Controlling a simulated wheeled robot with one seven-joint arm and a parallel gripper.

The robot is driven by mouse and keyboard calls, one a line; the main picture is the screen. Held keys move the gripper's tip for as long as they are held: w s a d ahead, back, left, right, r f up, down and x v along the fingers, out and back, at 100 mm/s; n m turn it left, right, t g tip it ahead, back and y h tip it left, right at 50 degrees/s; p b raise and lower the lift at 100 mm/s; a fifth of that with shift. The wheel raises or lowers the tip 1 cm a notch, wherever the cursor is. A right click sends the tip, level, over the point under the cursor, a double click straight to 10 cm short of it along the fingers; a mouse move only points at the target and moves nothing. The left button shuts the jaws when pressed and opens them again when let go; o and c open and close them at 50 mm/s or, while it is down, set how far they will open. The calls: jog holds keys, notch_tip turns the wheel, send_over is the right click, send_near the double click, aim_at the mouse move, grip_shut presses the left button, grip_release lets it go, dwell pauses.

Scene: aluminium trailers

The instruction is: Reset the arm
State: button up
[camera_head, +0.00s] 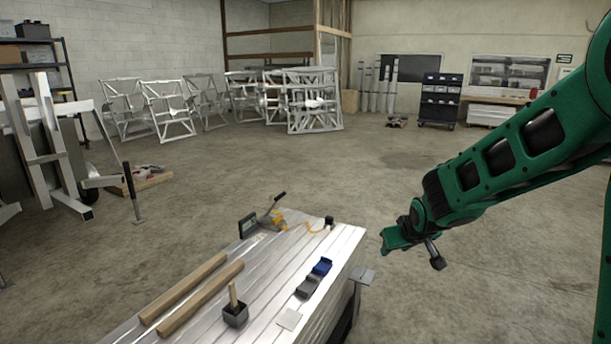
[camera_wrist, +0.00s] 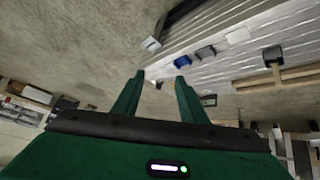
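My green arm (camera_head: 500,155) reaches in from the right in the head view. It slopes down to the left, and its end is in the air to the right of the workbench (camera_head: 345,240). My gripper (camera_wrist: 157,84) shows two green fingers with a clear gap between them in the wrist view, and nothing is held. In the head view its end (camera_head: 395,240) is small and seen at an angle, so the fingers are hard to make out there.
White metal frames (camera_head: 312,105) and a dark cart (camera_head: 440,100) stand far back. The floor around the arm is open.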

jog(key=s+d+r+m+g, duration=0.1)
jog(key=s+d+m+g, duration=0.1)
jog(key=s+d, duration=0.55)
jog(key=s+d+r+m+g+h, duration=0.15)
jog(key=s+d, duration=0.25)
jog(key=s, duration=0.7)
jog(key=s+d+r+m+g+y, duration=0.1)
jog(key=s+d+m+g, duration=0.15)
jog(key=s+d, duration=0.45)
jog(key=s+a+m+g, duration=0.2)
jog(key=s, duration=1.3)
jog(key=shift+a+r+m+y, duration=0.15)
jog(key=shift+m+y, duration=0.25)
jog(key=shift+y, duration=0.05)
jog(key=shift+s, duration=0.1)
jog(key=shift+c, duration=1)
